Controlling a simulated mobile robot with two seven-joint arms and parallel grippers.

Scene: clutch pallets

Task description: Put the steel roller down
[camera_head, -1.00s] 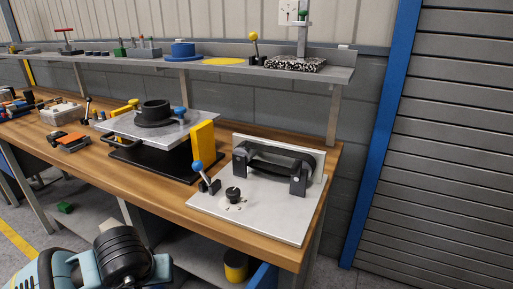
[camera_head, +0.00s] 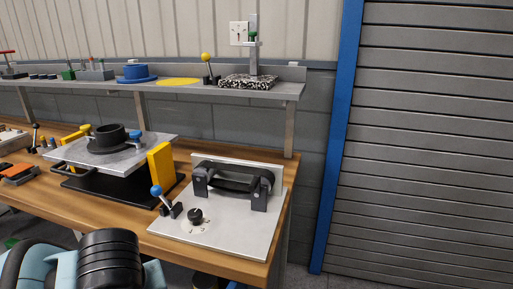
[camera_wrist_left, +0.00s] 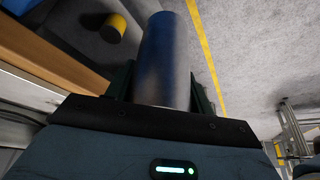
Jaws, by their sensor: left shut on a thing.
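The steel roller (camera_wrist_left: 165,55) is a smooth, shiny cylinder with blue reflections. In the left wrist view it lies between the two dark fingers of my left gripper (camera_wrist_left: 162,88). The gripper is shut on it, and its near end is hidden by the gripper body. Past it I see grey floor. In the head view part of my left arm shows at the bottom left, but the roller and fingertips cannot be made out. My right gripper is in neither view.
The wooden bench (camera_head: 108,207) holds a light plate (camera_head: 223,228) with two black brackets (camera_head: 259,193), a blue-knobbed lever (camera_head: 157,191) and a dial. Left of it are a yellow block (camera_head: 160,165) and a raised metal plate. A shelf (camera_head: 285,89) runs above. A yellow-topped drum (camera_wrist_left: 112,28) stands near the bench.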

